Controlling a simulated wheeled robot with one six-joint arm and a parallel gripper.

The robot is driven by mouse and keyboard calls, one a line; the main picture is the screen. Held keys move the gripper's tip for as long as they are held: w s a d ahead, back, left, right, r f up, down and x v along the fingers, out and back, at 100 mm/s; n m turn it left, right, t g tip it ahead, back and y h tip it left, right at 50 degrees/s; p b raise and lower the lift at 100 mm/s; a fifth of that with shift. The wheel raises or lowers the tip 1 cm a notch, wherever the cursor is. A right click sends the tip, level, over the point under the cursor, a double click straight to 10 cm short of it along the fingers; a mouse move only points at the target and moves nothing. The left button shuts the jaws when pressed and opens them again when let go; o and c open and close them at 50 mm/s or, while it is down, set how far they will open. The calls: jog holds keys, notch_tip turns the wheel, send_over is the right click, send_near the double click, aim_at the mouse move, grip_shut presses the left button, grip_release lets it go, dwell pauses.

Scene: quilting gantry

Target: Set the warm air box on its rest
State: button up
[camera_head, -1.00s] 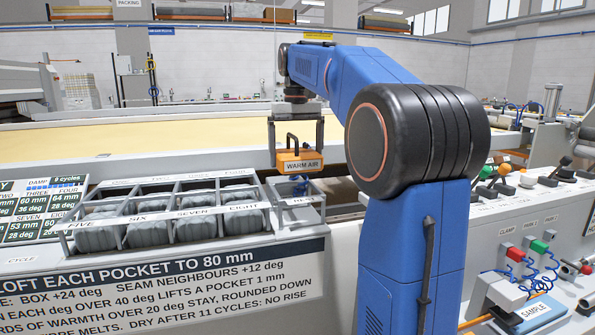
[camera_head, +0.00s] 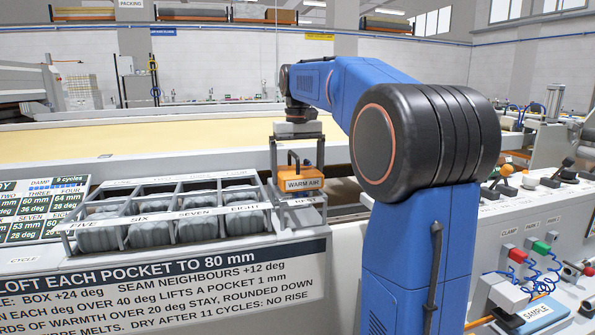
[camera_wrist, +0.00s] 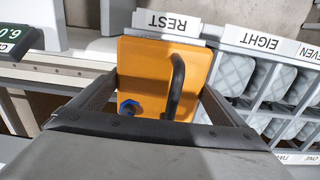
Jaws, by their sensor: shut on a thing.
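The warm air box (camera_head: 303,184) is orange with a black handle and a white WARM AIR label. My gripper (camera_head: 298,172) reaches down from above with one finger at each side of the box and is shut on it. In the wrist view the box (camera_wrist: 150,75) sits between the fingers, with a blue fitting near its lower left. The rest (camera_head: 300,217) is a grey stand at the right end of the pocket rack, marked REST. The box is above or at it, behind the REST label. Whether its underside touches is hidden.
The wire rack (camera_head: 160,212) of grey quilted pockets stands close on the left of the rest. A control panel with levers (camera_head: 555,175) and a sample tray (camera_head: 530,313) are at the right. The wide yellow bed (camera_head: 150,142) lies behind.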

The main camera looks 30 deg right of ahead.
jog(key=shift+f, duration=0.2)
jog(key=o, duration=1.1)
notch_tip(320, 180, up, 13)
jog(key=shift+r, duration=0.1)
jog(key=shift+s, duration=0.1)
jog(key=s+a+f+n+t, duration=0.1)
jog(key=s+a+f, duration=0.4)
jog(key=s+f, duration=0.5)
jog(key=s+a+f+n+t, duration=0.1)
jog(key=s+a+f, duration=0.4)
jog(key=s+f, duration=0.5)
jog(key=s+a+f+n+t, duration=0.1)
jog(key=s+a+f, duration=0.4)
jog(key=s+f, duration=0.5)
jog(key=shift+a+f+t, duration=0.2)
jog(key=shift+f+t, duration=0.25)
jog(key=shift+f, duration=0.95)
jog(key=shift+a+f+t, duration=0.2)
jog(key=shift+f+t, duration=0.25)
jog(key=shift+f, duration=0.9)
